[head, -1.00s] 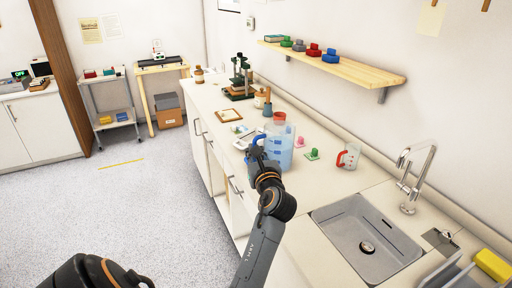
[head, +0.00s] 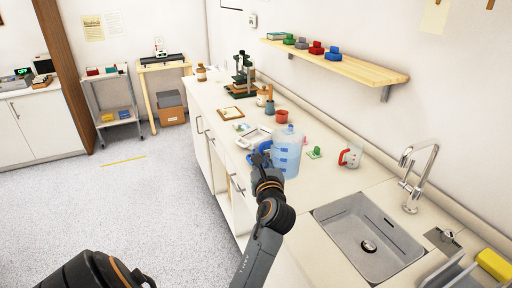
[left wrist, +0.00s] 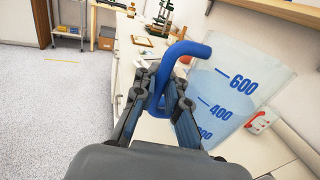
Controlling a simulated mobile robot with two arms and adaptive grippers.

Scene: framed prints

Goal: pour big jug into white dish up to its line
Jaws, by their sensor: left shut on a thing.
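The big jug (head: 287,154) is clear with blue marks and a blue handle, and holds pale blue liquid. It looks close to upright in the head view; I cannot tell if its base touches the counter. My left gripper (head: 264,160) is shut on its handle. In the left wrist view the gripper (left wrist: 165,103) closes around the blue handle, and the jug (left wrist: 222,92) shows its 400 and 600 marks. The white dish (head: 247,142) lies on the counter just beyond and left of the jug, partly hidden by it. Its line cannot be made out. My right gripper is out of view.
A red cup (head: 281,117) stands behind the jug. A small green thing (head: 316,151) and a red-handled measuring cup (head: 350,156) stand to its right. A sink (head: 367,240) with a tap is nearer. A shelf (head: 340,60) hangs above on the wall.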

